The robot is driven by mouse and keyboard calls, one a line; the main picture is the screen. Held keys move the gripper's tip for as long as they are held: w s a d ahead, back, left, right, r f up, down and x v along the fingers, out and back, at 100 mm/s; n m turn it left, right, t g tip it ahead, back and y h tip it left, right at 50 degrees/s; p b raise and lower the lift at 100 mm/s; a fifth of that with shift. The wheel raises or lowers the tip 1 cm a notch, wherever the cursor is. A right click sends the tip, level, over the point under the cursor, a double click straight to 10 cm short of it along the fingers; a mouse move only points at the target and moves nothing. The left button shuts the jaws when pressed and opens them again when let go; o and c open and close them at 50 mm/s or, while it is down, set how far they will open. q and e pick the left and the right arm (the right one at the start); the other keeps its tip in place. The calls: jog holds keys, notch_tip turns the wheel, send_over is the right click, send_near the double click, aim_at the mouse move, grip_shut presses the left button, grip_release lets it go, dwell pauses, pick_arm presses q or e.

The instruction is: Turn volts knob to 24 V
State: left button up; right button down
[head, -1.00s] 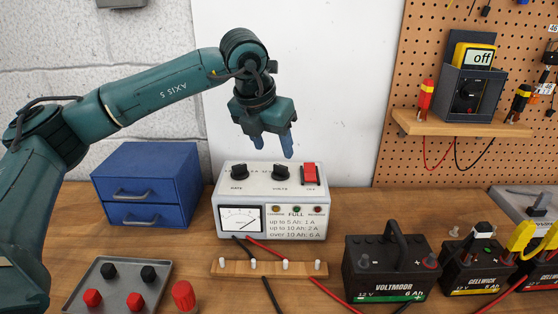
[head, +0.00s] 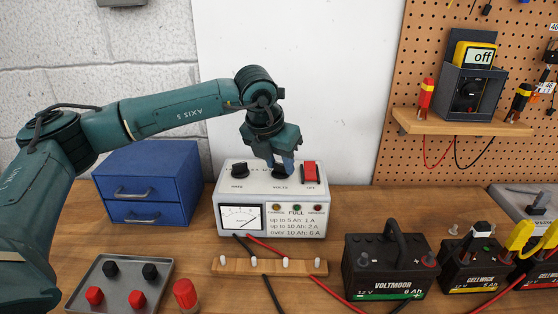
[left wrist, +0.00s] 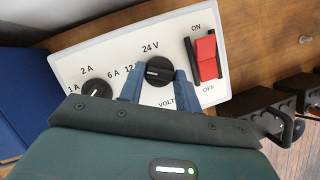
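The charger (head: 230,190) is a pale box with black AMPS and VOLTS knobs and a red switch. The volts knob (left wrist: 159,71) has 12 V and 24 V marks in the left wrist view; its pale pointer line points left, toward the 12 side. My left gripper (head: 280,164) is down at this knob. In the left wrist view its two blue fingers (left wrist: 160,77) stand open on either side of the knob, with very little gap; contact cannot be made out. In the head view the fingers partly hide the knob (head: 281,173). My right gripper is not in view.
The amps knob (left wrist: 95,91) is just left of the fingers, the red switch (left wrist: 207,57) just right. A wooden peg strip (head: 250,268) lies in front, a blue drawer box (head: 150,165) left, a tray (head: 125,296) front left, a Voltmoor battery (head: 385,268) front right.

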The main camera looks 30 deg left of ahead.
pick_arm(q)
jog(key=c, duration=0.5)
